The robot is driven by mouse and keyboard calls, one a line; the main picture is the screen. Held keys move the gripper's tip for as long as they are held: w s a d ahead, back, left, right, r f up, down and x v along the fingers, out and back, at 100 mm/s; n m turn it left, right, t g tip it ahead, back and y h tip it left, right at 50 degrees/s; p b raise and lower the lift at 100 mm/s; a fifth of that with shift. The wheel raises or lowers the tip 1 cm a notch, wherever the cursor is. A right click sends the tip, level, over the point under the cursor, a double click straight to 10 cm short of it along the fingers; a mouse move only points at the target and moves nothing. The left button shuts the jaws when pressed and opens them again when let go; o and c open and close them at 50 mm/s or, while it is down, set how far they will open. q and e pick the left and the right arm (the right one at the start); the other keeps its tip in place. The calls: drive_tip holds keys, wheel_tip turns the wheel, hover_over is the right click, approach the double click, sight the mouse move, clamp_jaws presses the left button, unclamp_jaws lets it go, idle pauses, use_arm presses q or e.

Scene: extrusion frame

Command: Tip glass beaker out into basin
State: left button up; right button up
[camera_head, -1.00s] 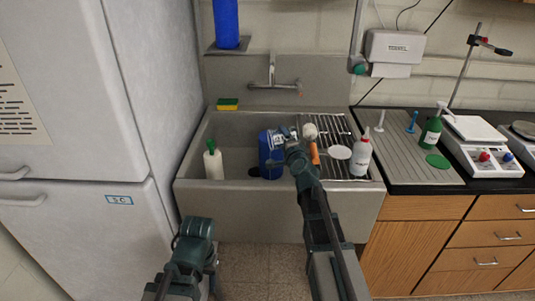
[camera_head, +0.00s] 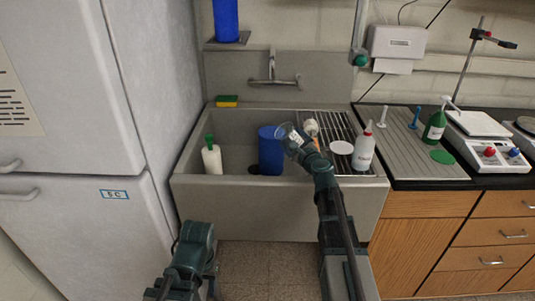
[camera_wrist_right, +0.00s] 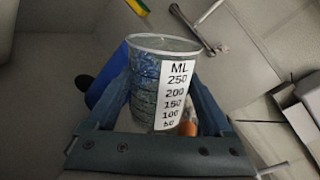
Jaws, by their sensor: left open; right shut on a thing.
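The clear glass beaker (camera_head: 287,134) with a white ML scale is over the right part of the grey basin (camera_head: 230,199). It looks tilted, mouth towards the upper left, in the head view. My right gripper (camera_head: 298,145) is shut on the beaker, with a finger on each side in the right wrist view (camera_wrist_right: 158,98). I cannot tell whether the beaker holds anything; its wall looks mottled grey-blue. My left gripper (camera_head: 194,240) is low at the left, apart from the basin and empty; its fingertips are hard to make out.
A blue cylinder (camera_head: 270,152) stands in the basin just left of the beaker. A white bottle with a green top (camera_head: 212,158) is at the basin's left. A wash bottle (camera_head: 363,150) and white disc (camera_head: 341,147) are on the rack at right. The faucet (camera_head: 272,80) is behind.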

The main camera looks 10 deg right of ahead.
drive_tip(key=d+r+m+p, duration=0.1)
drive_tip(key=m, duration=0.1)
drive_tip(key=d+r+m+p, duration=0.1)
drive_tip(key=d+r+m, duration=0.1)
drive_tip(key=shift+d+r+t, duration=0.1)
drive_tip(key=shift+r+t, duration=0.15)
drive_tip(key=shift+t, duration=0.05)
drive_tip(key=shift+s+d+r+m, duration=0.1)
drive_tip(key=shift+d+r+m, duration=0.05)
drive_tip(key=shift+r+m, duration=0.3)
drive_tip(key=shift+d+f+m, duration=0.1)
drive_tip(key=shift+d+m, duration=0.05)
drive_tip(key=shift+m, duration=0.3)
drive_tip(key=shift+d+r+m, duration=0.2)
drive_tip(key=shift+d+m, duration=0.15)
drive_tip(key=shift+m, duration=0.35)
